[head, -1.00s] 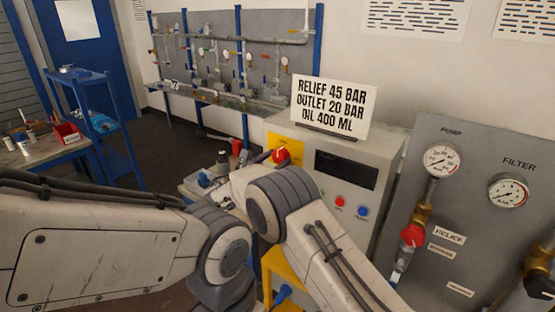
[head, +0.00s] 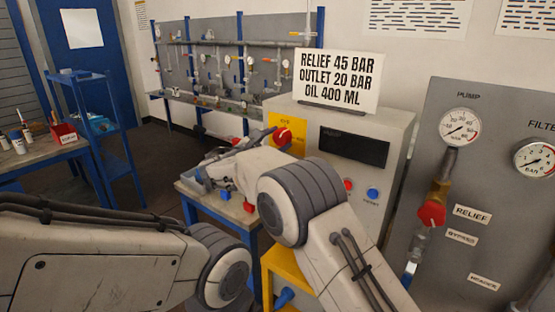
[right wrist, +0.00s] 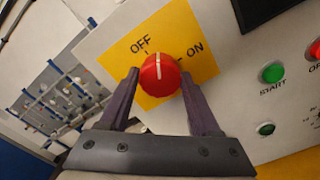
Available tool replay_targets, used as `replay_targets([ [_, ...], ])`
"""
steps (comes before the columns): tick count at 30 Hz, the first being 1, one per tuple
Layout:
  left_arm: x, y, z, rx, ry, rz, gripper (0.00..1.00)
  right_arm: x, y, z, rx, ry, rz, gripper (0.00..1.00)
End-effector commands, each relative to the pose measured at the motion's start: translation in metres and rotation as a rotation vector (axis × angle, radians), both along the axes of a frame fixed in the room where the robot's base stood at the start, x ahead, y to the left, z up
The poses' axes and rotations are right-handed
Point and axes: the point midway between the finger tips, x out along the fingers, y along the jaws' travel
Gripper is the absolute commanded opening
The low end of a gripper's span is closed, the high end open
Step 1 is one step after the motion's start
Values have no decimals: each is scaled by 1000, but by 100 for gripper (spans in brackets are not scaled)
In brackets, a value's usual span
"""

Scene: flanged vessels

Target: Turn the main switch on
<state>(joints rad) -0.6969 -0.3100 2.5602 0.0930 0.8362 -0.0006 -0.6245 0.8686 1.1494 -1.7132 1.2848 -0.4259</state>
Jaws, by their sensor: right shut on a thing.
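The main switch is a red round knob (right wrist: 159,76) with a white line, on a yellow plate (right wrist: 184,38) marked OFF and ON. In the right wrist view the line points up, close to the OFF mark and away from ON. My right gripper (right wrist: 160,74) is shut on the knob, one dark finger on each side. In the head view the knob (head: 284,137) shows above my right wrist, on the yellow plate at the cabinet's left; the fingers are hard to make out there. My left arm crosses the lower left; its gripper is out of view.
The grey cabinet (head: 396,150) has a dark display, a red button and a blue button (head: 372,193), and a sign (head: 338,80) on top. A gauge panel (head: 500,200) stands at right. A green START button (right wrist: 272,72) is right of the switch.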

Motion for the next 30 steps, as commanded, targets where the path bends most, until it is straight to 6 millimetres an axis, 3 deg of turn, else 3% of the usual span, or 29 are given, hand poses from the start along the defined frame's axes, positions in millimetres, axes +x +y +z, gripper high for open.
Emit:
replay_targets([
  [1, 0, 0, -22, 0, 0, 0, 0, -1, 1, -10, 41, -31, 2, 8],
  [12, 0, 0, -87, 0, 0, 0, 0, -1, 0, -8, 325, -236, 0, 8],
  [21, 0, 0, -126, 0, 0, 0, 0, -1, 0, -7, 552, -399, 0, 8],
  [30, 0, 0, -148, 0, 0, 0, 0, -1, 0, -4, 741, -536, -1, 8],
])
